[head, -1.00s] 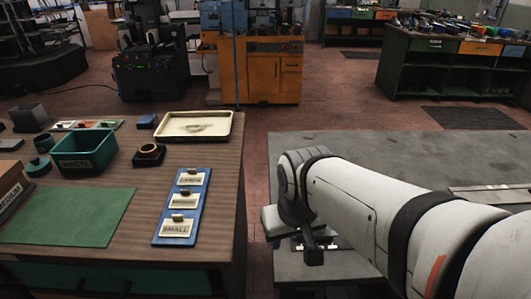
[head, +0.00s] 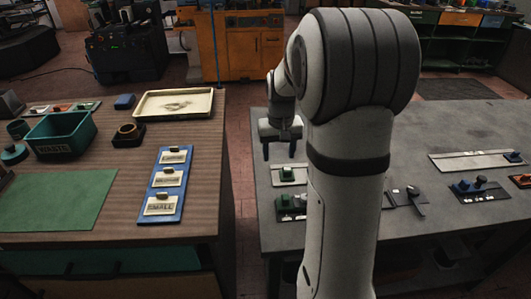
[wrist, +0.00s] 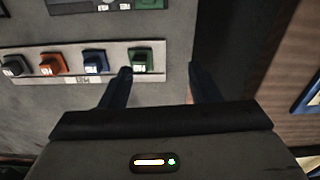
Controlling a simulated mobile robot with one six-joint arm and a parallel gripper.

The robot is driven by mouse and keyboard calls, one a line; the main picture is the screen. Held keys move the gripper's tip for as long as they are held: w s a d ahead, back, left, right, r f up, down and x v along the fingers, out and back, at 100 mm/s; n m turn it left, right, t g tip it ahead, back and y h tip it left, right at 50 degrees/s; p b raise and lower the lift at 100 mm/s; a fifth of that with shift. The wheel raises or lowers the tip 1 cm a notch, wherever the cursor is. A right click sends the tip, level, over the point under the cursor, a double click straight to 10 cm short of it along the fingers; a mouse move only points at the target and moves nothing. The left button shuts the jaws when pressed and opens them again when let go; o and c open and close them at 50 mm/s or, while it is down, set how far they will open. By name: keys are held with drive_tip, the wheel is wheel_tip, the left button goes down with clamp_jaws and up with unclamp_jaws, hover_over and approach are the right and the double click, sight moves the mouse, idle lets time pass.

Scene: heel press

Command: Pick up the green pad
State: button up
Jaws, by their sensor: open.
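A green pad (wrist: 142,58) sits at the right end of a light strip (wrist: 112,77), beside blue, orange and grey pads. In the head view a green pad (head: 287,174) sits on a light plate below my gripper. A second green piece (wrist: 150,3) is on a darker strip at the wrist view's top edge; a green piece (head: 284,201) also shows on a dark strip in the head view. My gripper (wrist: 159,70) is open and empty, fingers pointing down. In the wrist view the green pad appears between the fingertips, close to the left one. My gripper (head: 278,150) is above the grey table.
The grey table (head: 450,130) also holds strips with dark and blue pieces (head: 480,183). My arm hides its middle. A gap separates it from the wooden table (head: 120,185), which holds a green waste bin (head: 60,135), a cream tray (head: 174,103) and a blue labelled board (head: 168,185).

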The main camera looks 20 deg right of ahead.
hover_over(287, 168)
drive_tip(key=shift+m+g, duration=0.3)
drive_tip(key=shift+m, duration=0.1)
drive_tip(key=f, duration=0.5)
drive_tip(key=shift+a+f, duration=0.2)
drive_tip(key=shift+f, duration=0.2)
drive_tip(key=shift+w+d+f, duration=0.1)
drive_tip(key=shift+f, duration=0.25)
wheel_tip(287, 168, down, 7)
drive_tip(key=shift+d+f, duration=0.1)
drive_tip(key=shift+d, duration=0.05)
drive_tip(key=c, duration=0.8)
